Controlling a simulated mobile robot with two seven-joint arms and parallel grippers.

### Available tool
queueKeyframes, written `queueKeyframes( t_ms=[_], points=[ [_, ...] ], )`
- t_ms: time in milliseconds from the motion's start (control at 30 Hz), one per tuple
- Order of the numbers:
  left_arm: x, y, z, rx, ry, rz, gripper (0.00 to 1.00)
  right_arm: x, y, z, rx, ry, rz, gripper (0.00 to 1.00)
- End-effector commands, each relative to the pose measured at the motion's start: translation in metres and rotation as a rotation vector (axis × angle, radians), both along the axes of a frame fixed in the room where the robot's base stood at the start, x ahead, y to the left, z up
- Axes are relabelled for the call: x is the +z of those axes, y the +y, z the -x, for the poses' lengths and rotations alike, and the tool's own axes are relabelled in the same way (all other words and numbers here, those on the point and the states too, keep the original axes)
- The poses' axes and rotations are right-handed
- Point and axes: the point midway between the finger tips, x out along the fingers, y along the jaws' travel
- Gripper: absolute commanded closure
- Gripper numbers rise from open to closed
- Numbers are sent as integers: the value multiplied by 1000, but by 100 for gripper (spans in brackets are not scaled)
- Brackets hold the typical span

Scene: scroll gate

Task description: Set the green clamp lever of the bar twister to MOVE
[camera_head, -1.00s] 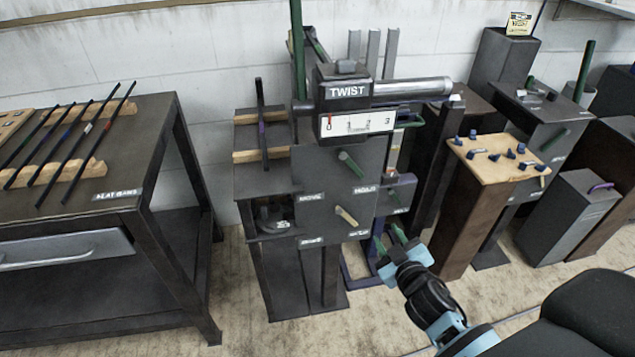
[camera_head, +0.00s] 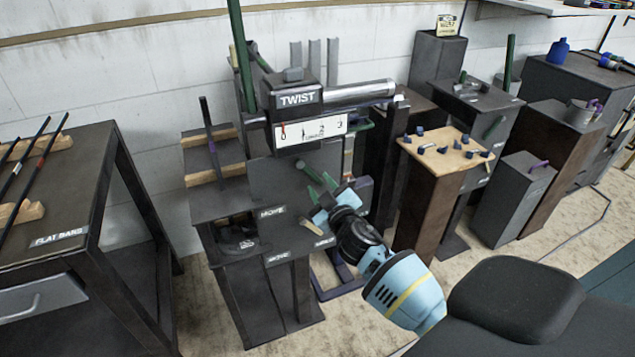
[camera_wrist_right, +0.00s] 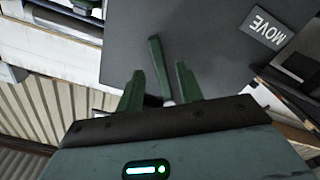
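The bar twister (camera_head: 285,178) is a dark stand with a TWIST sign and a white scale. Its green clamp lever (camera_head: 306,170) sticks out of the front plate, slanting down to the right. The MOVE label (camera_head: 271,212) is at its lower left; the label on its right is hidden by my gripper. My right gripper (camera_head: 322,193) is open with its green fingers at the lever. In the right wrist view, the green lever (camera_wrist_right: 158,68) shows between and beyond the spread fingertips (camera_wrist_right: 160,80), with the MOVE label (camera_wrist_right: 267,27) at upper right; contact is unclear. My left gripper is out of view.
A pale-handled lever (camera_head: 312,226) sits lower on the same plate, close under my right gripper. A table with bars (camera_head: 75,215) stands on the left. A wooden-topped pedestal (camera_head: 440,155) with small blue pieces and grey cabinets (camera_head: 512,200) stand on the right.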

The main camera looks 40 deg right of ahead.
Motion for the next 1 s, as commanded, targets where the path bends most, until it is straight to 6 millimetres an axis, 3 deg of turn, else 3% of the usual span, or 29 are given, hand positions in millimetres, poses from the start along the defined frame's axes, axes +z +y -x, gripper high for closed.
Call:
queueKeyframes(
  t_ms=[200, 567, 833, 1000],
  points=[
    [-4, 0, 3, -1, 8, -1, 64, 0, -5, -20, 1, -1, 0, 64],
    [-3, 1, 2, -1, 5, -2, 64, 0, -6, -24, 1, -1, 0, 64],
    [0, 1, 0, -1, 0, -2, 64, 0, -6, -24, 0, 0, 0, 98],
    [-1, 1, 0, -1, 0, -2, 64, 0, -6, -23, 0, 0, 0, 100]
  ],
)
